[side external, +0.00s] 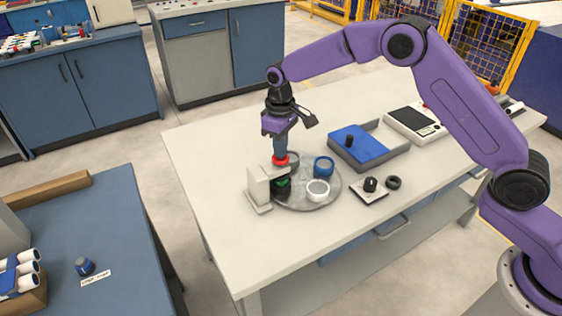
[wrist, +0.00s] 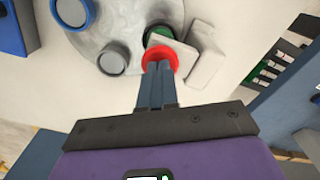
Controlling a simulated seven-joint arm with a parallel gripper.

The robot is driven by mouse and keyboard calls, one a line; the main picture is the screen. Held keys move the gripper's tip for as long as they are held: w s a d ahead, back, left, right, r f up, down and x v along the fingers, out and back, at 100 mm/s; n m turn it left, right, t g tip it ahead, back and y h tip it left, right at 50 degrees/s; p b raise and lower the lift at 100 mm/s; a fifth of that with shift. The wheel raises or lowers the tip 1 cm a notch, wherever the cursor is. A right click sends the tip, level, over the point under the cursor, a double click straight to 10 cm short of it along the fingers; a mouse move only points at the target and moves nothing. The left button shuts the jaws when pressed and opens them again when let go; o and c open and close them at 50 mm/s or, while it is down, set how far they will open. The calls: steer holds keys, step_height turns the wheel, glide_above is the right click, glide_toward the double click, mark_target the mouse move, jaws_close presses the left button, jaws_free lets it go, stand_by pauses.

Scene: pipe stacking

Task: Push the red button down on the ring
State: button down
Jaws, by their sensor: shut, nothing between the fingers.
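The red button (side external: 281,160) is a round red piece on top of a white stand (side external: 259,188), and it also shows in the wrist view (wrist: 159,57). A green ring (side external: 283,183) on a dark piece sits below it at the edge of the round grey plate (side external: 318,202). My gripper (side external: 280,153) points down with its fingers together and empty. Its tips are right at the top of the red button; in the wrist view the fingertips (wrist: 158,66) overlap the button. Whether they touch or press it I cannot tell. The green ring is partly hidden by the stand.
The front table area is clear.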

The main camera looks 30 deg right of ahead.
steer(key=shift+f, duration=1.15)
stand_by(0.5)
steer(key=shift+r, duration=3.6)
